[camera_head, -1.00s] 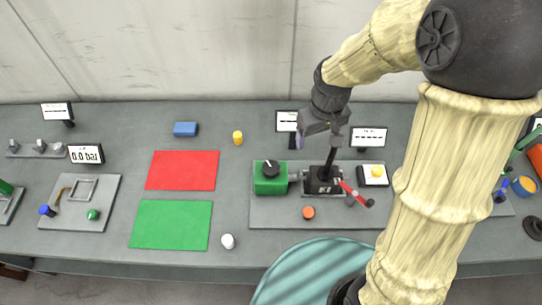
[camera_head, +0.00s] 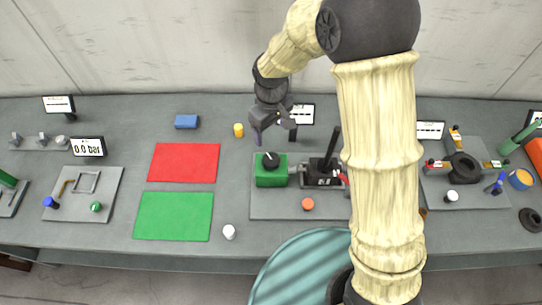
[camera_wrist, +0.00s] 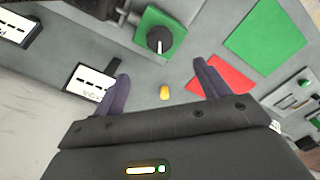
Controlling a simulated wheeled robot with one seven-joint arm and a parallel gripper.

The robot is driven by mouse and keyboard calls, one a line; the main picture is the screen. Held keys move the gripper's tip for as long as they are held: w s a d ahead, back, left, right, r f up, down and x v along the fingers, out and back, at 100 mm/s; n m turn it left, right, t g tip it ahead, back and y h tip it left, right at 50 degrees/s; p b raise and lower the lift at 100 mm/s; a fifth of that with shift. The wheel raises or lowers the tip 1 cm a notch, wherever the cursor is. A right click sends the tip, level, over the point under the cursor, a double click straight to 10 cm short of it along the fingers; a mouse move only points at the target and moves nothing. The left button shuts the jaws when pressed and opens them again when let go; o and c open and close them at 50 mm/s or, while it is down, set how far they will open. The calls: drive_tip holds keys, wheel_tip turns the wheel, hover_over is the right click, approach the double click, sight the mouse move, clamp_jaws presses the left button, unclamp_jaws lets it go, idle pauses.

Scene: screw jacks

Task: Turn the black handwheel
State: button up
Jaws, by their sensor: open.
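A black round knob (camera_head: 270,160) with a white pointer line sits on top of a green box (camera_head: 271,178) on the grey base plate. In the wrist view the knob (camera_wrist: 160,39) lies beyond my fingertips, between their lines and nearer the left finger. My gripper (camera_head: 275,136) is open and empty, above and just behind the green box, apart from it. Another black wheel-like part (camera_head: 463,168) stands on the plate at the right, with several arms around it. I cannot tell for certain which of the two is the handwheel.
A black lever (camera_head: 331,150) stands right of the green box. A yellow cylinder (camera_head: 239,130) stands behind left. Red (camera_head: 185,163) and green (camera_head: 174,216) sheets lie left. A small sign (camera_head: 301,113) stands behind my gripper. An orange button (camera_head: 308,204) is in front.

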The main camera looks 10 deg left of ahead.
sight(271, 159)
wheel_tip(271, 159, down, 15)
drive_tip(key=p, duration=0.5)
drive_tip(key=c, duration=1)
